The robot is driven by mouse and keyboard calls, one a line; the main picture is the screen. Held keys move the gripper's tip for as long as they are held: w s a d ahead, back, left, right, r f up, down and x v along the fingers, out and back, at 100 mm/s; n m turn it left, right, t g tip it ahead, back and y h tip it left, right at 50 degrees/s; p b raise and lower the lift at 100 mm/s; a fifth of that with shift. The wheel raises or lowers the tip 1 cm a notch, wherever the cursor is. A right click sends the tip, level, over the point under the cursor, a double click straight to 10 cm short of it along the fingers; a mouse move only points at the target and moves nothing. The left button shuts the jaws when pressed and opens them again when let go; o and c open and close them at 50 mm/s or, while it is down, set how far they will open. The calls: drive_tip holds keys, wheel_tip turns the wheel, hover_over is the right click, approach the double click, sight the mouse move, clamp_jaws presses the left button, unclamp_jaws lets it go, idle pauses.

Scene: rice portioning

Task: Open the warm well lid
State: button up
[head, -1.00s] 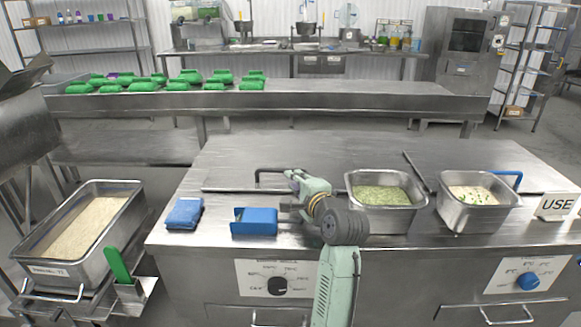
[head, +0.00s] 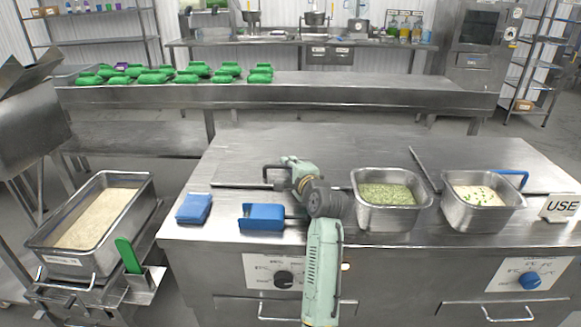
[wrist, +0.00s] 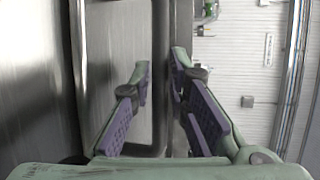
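The warm well lid (head: 320,150) is a flat metal sheet on the left part of the counter top, lying flat. Its black bar handle (head: 264,175) stands near the lid's front left edge. My gripper (head: 284,164) is low over the lid at the handle, partly hiding it. In the wrist view my gripper (wrist: 160,68) has its two purple-padded fingers apart. A dark bar with a rounded corner, likely the handle (wrist: 159,35), runs between the fingertips. I cannot tell whether either finger touches it.
A tray of green herbs (head: 390,196) and a tray of pale food (head: 480,196) stand right of my arm. A blue holder (head: 262,218) and blue cloth (head: 194,208) lie at the front left. A rice pan (head: 100,218) stands at left.

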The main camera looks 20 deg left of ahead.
clamp_jaws()
idle(0.3)
